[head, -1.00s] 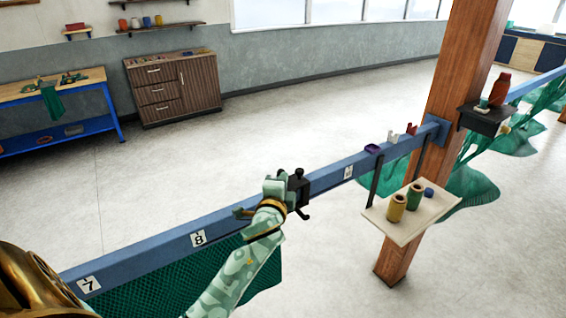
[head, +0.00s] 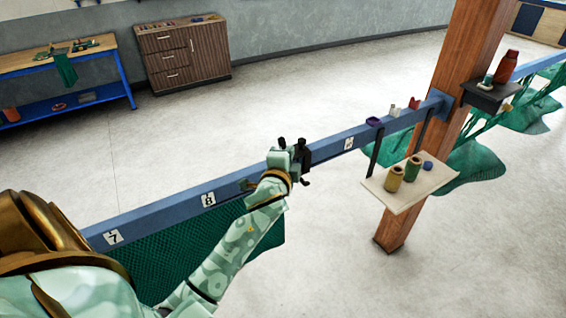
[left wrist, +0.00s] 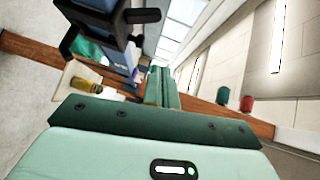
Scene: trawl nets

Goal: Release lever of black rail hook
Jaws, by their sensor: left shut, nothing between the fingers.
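The black rail hook (head: 305,157) sits on the blue rail (head: 327,147) between the number 8 plate and the following plate. My left gripper (head: 284,158) is at the hook's left side, close against it, and is shut with nothing between its fingers. It partly covers the hook, so I cannot make out the lever's exact position or whether the gripper touches it. In the left wrist view the hook (left wrist: 98,22) is a dark shape at top left, with black arms sticking out. The shut green fingers (left wrist: 162,88) point past it. My right gripper is not in view.
A green net (head: 175,260) hangs under the rail. A cream shelf (head: 400,200) with spools (head: 412,170) hangs by the wooden post (head: 455,80). Small items, including a purple tray (head: 374,122), sit on the rail.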

